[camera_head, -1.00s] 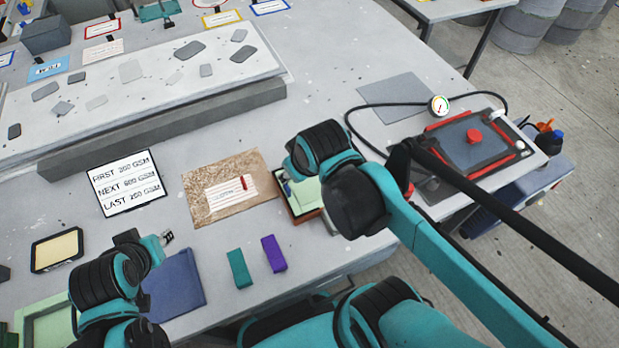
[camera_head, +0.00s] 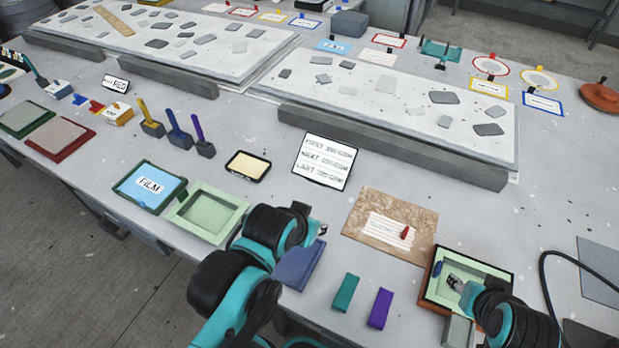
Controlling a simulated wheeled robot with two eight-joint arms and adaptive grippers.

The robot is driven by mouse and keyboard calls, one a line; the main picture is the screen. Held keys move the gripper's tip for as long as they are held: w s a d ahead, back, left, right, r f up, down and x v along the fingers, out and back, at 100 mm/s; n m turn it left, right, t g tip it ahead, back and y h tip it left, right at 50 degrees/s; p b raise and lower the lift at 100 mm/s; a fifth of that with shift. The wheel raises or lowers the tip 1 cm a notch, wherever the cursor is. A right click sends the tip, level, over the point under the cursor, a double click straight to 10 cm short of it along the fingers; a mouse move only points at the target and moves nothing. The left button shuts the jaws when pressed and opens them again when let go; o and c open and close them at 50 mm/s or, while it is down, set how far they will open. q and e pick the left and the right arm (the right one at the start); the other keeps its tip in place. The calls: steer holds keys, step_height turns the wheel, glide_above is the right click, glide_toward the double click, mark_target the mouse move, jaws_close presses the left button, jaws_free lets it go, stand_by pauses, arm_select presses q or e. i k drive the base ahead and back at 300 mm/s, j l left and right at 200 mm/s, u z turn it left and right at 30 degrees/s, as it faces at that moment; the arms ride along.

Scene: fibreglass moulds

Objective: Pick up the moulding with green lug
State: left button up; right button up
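My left gripper (camera_head: 322,229) is beside a dark blue folded piece (camera_head: 298,266), partly hidden by my wrist. Its finger opening is too small to judge.
Teal (camera_head: 345,292) and purple (camera_head: 379,308) blocks lie at the front edge. A brown board (camera_head: 365,215), a text sign (camera_head: 324,160) and a FILM panel (camera_head: 150,186) lie nearby. Long slabs (camera_head: 390,115) with grey pieces stand behind. A black hose (camera_head: 547,275) curves at right.

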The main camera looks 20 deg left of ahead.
mark_target(211, 218)
steer(key=k+j+u, duration=0.1)
steer(key=u, duration=0.4)
steer(key=j+u, duration=0.3)
steer(key=u, duration=0.15)
steer(key=j+u, duration=0.25)
steer(key=u, duration=0.25)
steer(key=j+z, duration=0.15)
steer(key=z, duration=0.3)
steer(key=i+j+z, duration=0.1)
steer(key=z, duration=0.4)
steer(key=j+z, duration=0.25)
steer(key=z, duration=0.2)
steer(key=j+z, duration=0.15)
steer(key=j, duration=0.35)
steer(key=k+j+z, duration=0.15)
steer(key=j, duration=0.35)
steer(key=j+z, duration=0.15)
steer(key=j, duration=0.35)
steer(key=k+j+z, duration=0.15)
steer(key=j, duration=0.35)
